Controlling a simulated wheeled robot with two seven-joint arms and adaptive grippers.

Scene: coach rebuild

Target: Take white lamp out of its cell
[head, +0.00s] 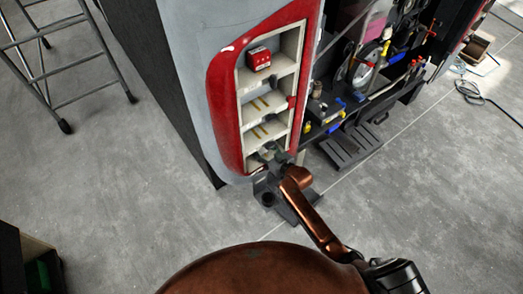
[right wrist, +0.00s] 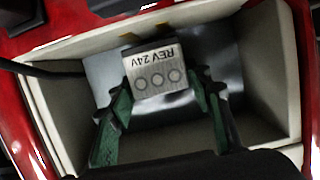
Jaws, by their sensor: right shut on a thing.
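The white lamp (right wrist: 155,72) is a small pale block marked "REV 24V" with three round spots. In the right wrist view it is inside a cream-walled cell (right wrist: 268,70) with a shiny grey back. My right gripper (right wrist: 158,92) has a green-padded finger on each side of the lamp and is shut on it. In the head view, my right gripper (head: 268,154) reaches into the lowest cell of the red-framed rack (head: 222,100); the lamp is too small to make out there. My left gripper is out of view.
A red block (head: 259,58) sits in the top cell. The middle cells show yellow strips. A black cable (right wrist: 35,68) enters at the left of the wrist view. An open equipment bay (head: 370,70) is at the right, and a ladder (head: 70,60) stands at the left.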

